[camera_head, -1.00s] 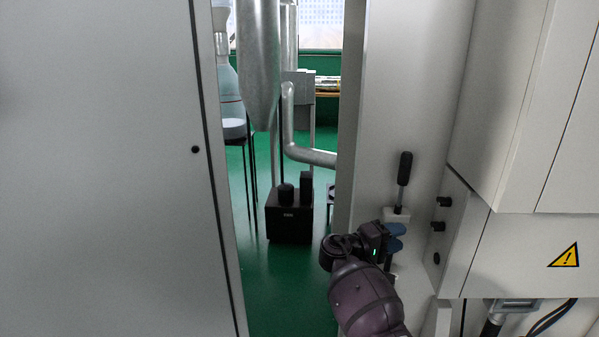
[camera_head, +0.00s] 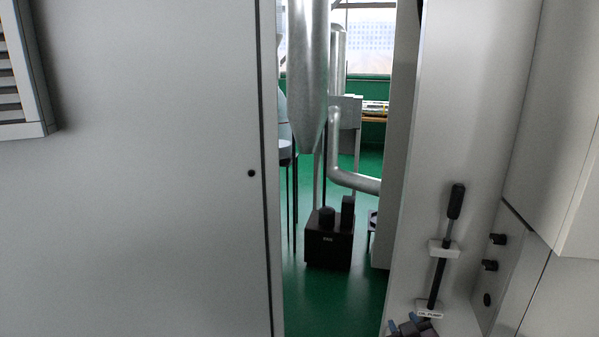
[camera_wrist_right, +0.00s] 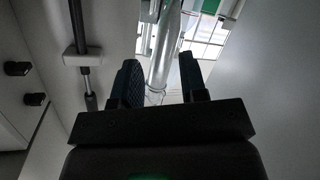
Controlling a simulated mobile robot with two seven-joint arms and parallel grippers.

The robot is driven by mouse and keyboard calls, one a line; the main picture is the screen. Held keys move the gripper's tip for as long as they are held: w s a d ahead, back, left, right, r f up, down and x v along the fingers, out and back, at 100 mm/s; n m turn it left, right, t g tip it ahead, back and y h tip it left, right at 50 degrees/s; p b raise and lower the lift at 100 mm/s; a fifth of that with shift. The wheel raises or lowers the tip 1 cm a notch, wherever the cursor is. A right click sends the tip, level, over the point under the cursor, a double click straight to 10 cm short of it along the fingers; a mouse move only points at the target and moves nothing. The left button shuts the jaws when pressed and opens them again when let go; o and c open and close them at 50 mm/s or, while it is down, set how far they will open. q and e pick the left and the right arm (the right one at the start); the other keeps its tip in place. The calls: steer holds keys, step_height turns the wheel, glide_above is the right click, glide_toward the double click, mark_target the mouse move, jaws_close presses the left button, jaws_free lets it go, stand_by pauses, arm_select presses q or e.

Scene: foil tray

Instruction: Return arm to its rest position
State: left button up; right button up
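My right gripper (camera_head: 408,325) shows only in part at the bottom edge of the head view, low in front of the light grey cabinet wall. Its blue fingertips are visible, and the rest of the arm is below the picture. In the right wrist view the two dark fingers of this gripper (camera_wrist_right: 158,82) stand apart with nothing held between them. My left gripper and arm are in neither view.
A black-handled rod (camera_head: 454,203) is mounted on the cabinet wall, close to the right gripper, with black knobs (camera_head: 489,265) to its right. A large grey panel (camera_head: 160,180) fills the left. A gap shows green floor (camera_head: 330,300) and a black box (camera_head: 330,247).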

steer(key=s+d+f+m+g, duration=0.1)
steer(key=s+f, duration=0.3)
steer(key=s, duration=0.6)
steer(key=s+d+f+m+g, duration=0.1)
steer(key=s+f, duration=0.4)
steer(key=s, duration=0.5)
steer(key=s+d+f+m+g, duration=0.1)
steer(key=s+f, duration=0.4)
steer(key=s, duration=0.5)
steer(key=shift+s+d+f+g, duration=0.15)
steer(key=shift+s+d+g, duration=0.05)
steer(key=shift+d+g, duration=0.45)
